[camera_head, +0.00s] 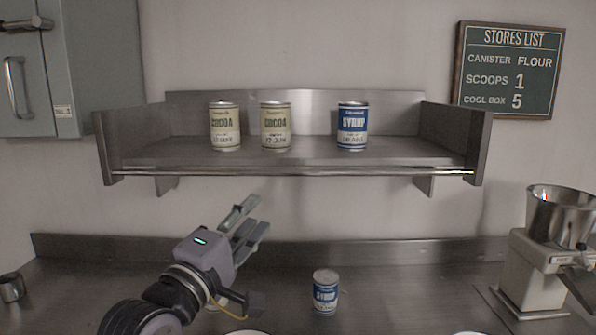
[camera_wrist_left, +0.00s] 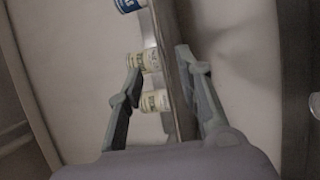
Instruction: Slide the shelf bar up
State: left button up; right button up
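The shelf bar (camera_head: 300,173) is a thin, shiny metal rod running along the front edge of the steel wall shelf (camera_head: 380,157), between its two end plates. It sits low, about level with the shelf's front edge. My left gripper (camera_head: 257,215) is below the bar, left of the shelf's middle, pointing up and to the right. Its fingers are apart with nothing between them in the head view. In the left wrist view, the open fingers (camera_wrist_left: 158,62) line up on either side of the shelf's front edge (camera_wrist_left: 172,50); I cannot tell the bar apart there. My right gripper is not in view.
Two cocoa tins (camera_head: 225,127) (camera_head: 276,126) and a blue syrup tin (camera_head: 352,126) stand on the shelf. Another syrup tin (camera_head: 325,292) stands on the counter (camera_head: 400,275). A metal mill (camera_head: 545,250) is at right, a grey cabinet (camera_head: 85,75) at upper left.

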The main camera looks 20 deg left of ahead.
aim_at(291, 175)
pick_arm(q)
jog(key=p+x, duration=0.2)
jog(key=x, duration=0.6)
jog(key=p+x, duration=0.2)
jog(key=x, duration=0.6)
jog(key=shift+w+r, duration=0.15)
jog(key=shift+r, duration=0.1)
jog(key=shift+w, duration=0.15)
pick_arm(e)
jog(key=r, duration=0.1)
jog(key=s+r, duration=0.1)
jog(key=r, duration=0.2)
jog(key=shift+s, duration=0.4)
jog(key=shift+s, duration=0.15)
pick_arm(q)
jog(key=shift+c, duration=0.5)
grip_shut()
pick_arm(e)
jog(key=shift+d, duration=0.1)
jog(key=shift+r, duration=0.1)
